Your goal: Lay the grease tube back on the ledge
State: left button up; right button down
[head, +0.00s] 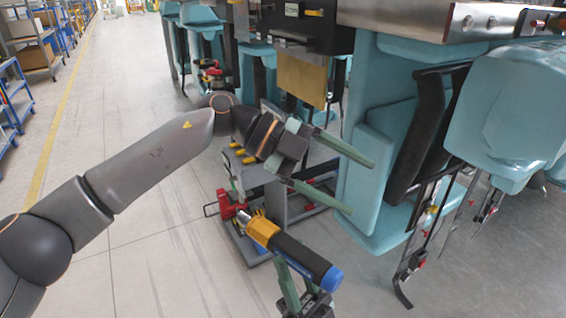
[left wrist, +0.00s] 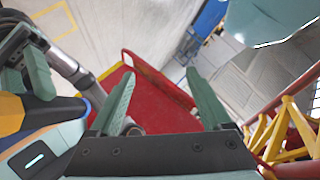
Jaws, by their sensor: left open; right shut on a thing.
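The grease tube (head: 300,254) has a black barrel, a blue end cap and a yellow collar. It is tilted, with its blue end to the lower right, at the bottom of the head view. My right gripper (head: 304,288) is shut on it, low in that view. My left gripper (head: 361,187) is open and empty, above and to the right of the tube, with its green fingers pointing right. Its spread fingers also show in the left wrist view (left wrist: 163,90). I cannot tell which surface is the ledge.
Teal coaster seats (head: 510,110) with black restraints stand close on the right. A grey cart (head: 250,250) with red and yellow items stands behind the tube. A red surface (left wrist: 150,100) lies beyond my left fingers. Open floor (head: 150,245) is at the left.

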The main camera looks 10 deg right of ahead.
pick_arm(q)
jog(key=s+a+r+t+y, duration=0.1)
jog(key=s+a+r+y, duration=0.15)
jog(key=y, duration=0.35)
jog(key=n+t+y, duration=0.3)
jog(key=t+y, duration=0.1)
jog(key=y, duration=0.2)
send_near(283, 235)
notch_tip(283, 235, down, 10)
jog(key=shift+w+d+r, duration=0.1)
grip_shut()
dwell(0.3)
grip_release()
